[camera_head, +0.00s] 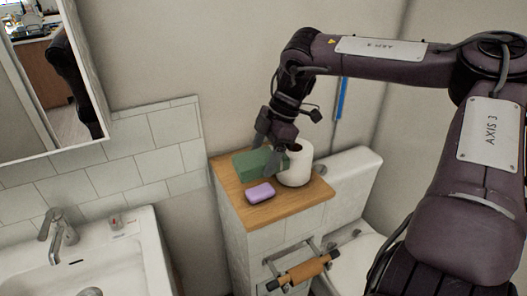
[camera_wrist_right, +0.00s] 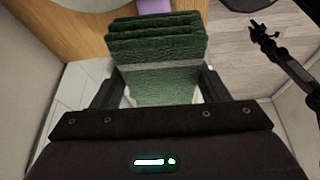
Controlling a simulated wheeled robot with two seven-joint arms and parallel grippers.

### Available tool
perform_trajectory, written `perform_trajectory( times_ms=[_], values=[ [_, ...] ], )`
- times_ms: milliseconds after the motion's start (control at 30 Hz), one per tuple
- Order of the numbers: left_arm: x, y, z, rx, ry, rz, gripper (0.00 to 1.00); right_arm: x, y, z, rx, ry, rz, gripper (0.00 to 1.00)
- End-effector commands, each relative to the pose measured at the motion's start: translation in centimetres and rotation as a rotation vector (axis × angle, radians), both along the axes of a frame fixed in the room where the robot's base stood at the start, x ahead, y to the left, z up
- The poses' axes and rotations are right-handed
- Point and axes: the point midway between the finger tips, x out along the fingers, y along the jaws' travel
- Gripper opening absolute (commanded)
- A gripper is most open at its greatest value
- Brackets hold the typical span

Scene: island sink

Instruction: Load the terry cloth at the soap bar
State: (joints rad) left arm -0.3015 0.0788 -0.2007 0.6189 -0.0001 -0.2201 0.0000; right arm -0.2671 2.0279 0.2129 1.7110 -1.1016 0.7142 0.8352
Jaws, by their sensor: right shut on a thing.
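The terry cloth (camera_head: 250,162) is a dark green folded stack above the wooden top of the ledge. My right gripper (camera_head: 269,160) is shut on it, with a finger across its near side. In the right wrist view the folded cloth (camera_wrist_right: 156,45) sits between the right gripper's fingers (camera_wrist_right: 158,88), its layered end pointing away. The purple soap bar (camera_head: 260,193) lies on the wood just in front of the cloth. It shows partly behind the cloth in the wrist view (camera_wrist_right: 153,6). A small dark jointed arm (camera_wrist_right: 275,45), seemingly my left one, shows there; its jaw state is unclear.
A white paper roll (camera_head: 298,166) stands right beside the cloth on the wooden top (camera_head: 295,202). A paper holder (camera_head: 303,271) sticks out below. A toilet (camera_head: 345,170) is at the right, a sink (camera_head: 110,270) at the left. Bare wood lies around the soap.

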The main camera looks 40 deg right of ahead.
Motion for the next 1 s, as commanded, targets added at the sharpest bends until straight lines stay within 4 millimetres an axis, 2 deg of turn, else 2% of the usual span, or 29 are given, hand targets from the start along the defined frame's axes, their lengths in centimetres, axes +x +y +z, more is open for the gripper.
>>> perform_trajectory(
  times_ms=[133,200,267,700,1000],
  values=[
    [-0.1,0.0,-0.5,0.000,0.001,0.000,0.36,-0.2,-0.1,-1.0,0.000,0.008,-0.002,0.43],
    [-0.1,0.0,-0.7,0.000,0.001,0.000,0.36,-0.2,-0.1,-1.3,0.000,0.009,-0.003,0.34],
    [-0.1,0.0,-1.1,0.000,0.001,0.000,0.36,-0.2,-0.1,-1.8,0.001,0.010,-0.004,0.32],
    [0.1,0.0,-4.8,0.000,-0.002,0.000,0.36,-0.1,-0.1,-6.0,0.000,0.006,-0.002,0.31],
    [0.2,0.0,-5.3,0.000,-0.002,0.001,0.36,-0.1,0.0,-6.6,0.000,0.004,-0.002,0.31]
  ],
)
